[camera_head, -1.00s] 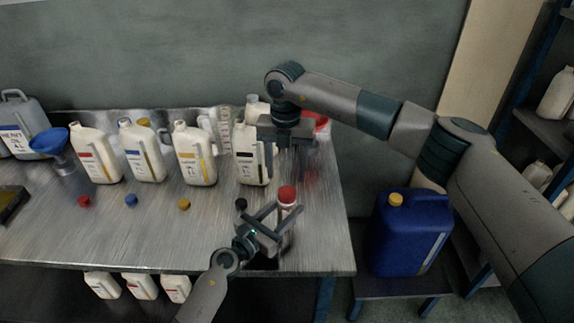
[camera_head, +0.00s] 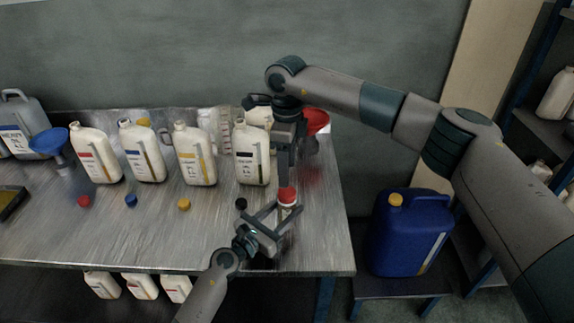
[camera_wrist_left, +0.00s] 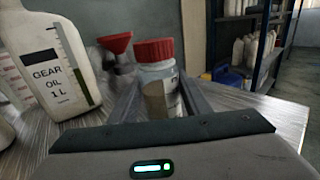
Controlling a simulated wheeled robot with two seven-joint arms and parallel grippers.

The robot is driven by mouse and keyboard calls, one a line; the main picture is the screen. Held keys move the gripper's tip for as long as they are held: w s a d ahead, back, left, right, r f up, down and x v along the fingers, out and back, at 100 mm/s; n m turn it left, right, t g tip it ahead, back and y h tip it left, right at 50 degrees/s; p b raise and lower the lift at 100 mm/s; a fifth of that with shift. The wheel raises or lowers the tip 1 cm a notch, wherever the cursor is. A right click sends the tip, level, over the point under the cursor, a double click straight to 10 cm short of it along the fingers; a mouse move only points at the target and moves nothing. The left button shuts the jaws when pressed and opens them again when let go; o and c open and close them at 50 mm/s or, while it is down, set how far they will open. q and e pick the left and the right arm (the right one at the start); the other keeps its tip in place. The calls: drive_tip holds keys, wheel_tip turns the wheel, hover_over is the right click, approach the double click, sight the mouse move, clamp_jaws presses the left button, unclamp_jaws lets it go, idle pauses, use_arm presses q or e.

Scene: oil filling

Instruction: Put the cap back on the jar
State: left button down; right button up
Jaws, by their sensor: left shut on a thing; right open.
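The jar (camera_wrist_left: 158,90) is a small clear container with a pale label, standing upright between the fingers of my left gripper (camera_head: 276,215), which is shut on it. The red cap (camera_wrist_left: 154,50) sits on top of the jar, and it shows in the head view too (camera_head: 287,195). I cannot tell whether it is screwed tight. My right gripper (camera_head: 286,172) is open and points down, just behind and above the cap in the head view. Its fingers look nearly edge-on, and the exact gap to the cap is unclear.
A gear oil bottle (camera_head: 252,155) stands left of my right gripper. A red funnel (camera_head: 317,121) is behind it. A black cap (camera_head: 241,204) lies on the table (camera_head: 120,235) near my left gripper. Several bottles stand further left. The table's front left is clear.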

sight(287, 192)
drive_tip(key=shift+r+n, duration=0.1)
drive_tip(key=shift+n, duration=1.1)
drive_tip(key=shift+f, duration=4.05)
drive_tip(key=shift+c, duration=0.4)
drive_tip(key=c, duration=1)
